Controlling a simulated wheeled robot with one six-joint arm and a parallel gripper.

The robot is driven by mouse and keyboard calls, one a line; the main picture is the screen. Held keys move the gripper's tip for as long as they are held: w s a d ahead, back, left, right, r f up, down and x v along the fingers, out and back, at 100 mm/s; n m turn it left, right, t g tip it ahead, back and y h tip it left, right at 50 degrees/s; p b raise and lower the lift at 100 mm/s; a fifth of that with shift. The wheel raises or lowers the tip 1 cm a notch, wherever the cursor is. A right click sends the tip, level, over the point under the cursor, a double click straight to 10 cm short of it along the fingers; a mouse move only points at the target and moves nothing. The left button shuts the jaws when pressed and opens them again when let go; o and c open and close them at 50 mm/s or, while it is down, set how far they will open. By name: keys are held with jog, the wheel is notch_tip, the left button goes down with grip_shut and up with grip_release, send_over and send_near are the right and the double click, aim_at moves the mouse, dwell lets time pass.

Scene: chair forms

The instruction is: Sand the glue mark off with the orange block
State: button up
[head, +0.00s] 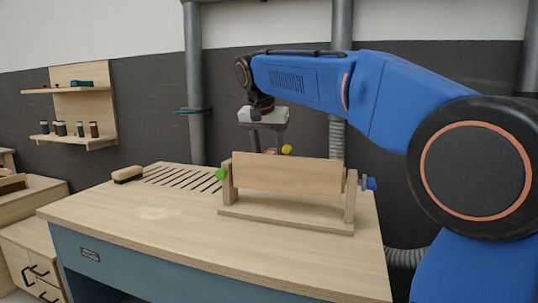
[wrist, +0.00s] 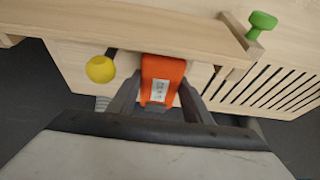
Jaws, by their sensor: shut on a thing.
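My gripper (head: 267,146) is behind the upright wooden board (head: 285,175) on the bench, pointing down. In the wrist view my gripper (wrist: 160,93) is shut on the orange block (wrist: 163,70), which has a pale printed label. The block's far end lies close to the board's edge; I cannot tell whether it touches.
The board stands in a wooden frame with a green knob (head: 221,174), a yellow knob (head: 287,149) and a blue knob (head: 371,184). A brush (head: 127,174) lies by the slotted part of the bench (head: 90,215). The bench's front left is clear.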

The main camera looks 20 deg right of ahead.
jog(key=shift+f, duration=0.95)
dwell(0.4)
